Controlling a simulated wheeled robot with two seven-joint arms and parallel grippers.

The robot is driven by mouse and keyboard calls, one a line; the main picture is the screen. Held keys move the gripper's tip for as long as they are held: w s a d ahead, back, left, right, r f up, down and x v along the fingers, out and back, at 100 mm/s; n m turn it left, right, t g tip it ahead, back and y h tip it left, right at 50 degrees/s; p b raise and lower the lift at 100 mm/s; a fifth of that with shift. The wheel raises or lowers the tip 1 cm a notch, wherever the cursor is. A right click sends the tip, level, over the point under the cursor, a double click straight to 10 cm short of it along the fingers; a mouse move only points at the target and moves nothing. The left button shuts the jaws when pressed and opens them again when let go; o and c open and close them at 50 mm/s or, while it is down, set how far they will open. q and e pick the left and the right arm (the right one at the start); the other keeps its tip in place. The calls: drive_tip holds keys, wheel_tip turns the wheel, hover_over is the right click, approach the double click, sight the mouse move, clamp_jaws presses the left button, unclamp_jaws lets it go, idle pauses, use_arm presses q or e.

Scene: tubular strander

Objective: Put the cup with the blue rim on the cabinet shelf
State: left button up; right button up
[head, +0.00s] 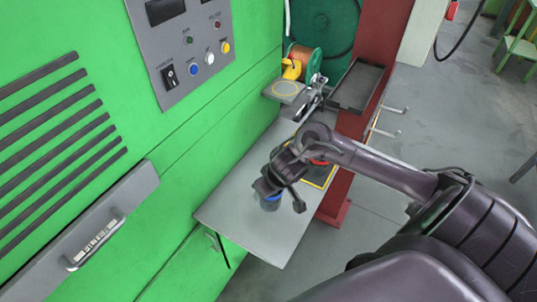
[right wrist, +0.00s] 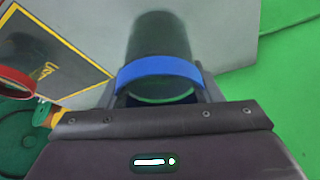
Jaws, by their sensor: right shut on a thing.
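The cup with the blue rim (right wrist: 160,75) has a dark body and sits between the jaws of my right gripper, its rim towards the wrist camera. In the head view the cup (head: 270,203) shows partly below my right gripper (head: 283,192), over the grey tabletop. The gripper is shut on it near the rim. I cannot tell whether its base touches the tabletop. A small grey shelf (head: 276,96) with a yellow ring juts from the green cabinet (head: 200,150), farther back. My left gripper is not in view.
The grey tabletop (head: 235,210) is clear at its near end. A yellow-outlined dark mat (right wrist: 62,66) and a red-rimmed object (right wrist: 14,82) lie beside the held cup. A copper spool (head: 302,57) and yellow object (head: 291,69) are by the shelf. A dark tray (head: 357,88) stands behind.

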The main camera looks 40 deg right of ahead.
drive_tip(key=shift+f+b, duration=0.65)
drive_tip(key=shift+f, duration=1.9)
drive_tip(key=o, duration=1.1)
drive_tip(key=shift+f, duration=0.15)
drive_tip(key=shift+o, duration=0.2)
drive_tip(key=shift+r, duration=0.25)
drive_tip(key=p+v, duration=0.3)
drive_tip(key=v, duration=0.8)
drive_tip(key=shift+s+r, duration=0.15)
drive_tip(key=shift+r, duration=0.25)
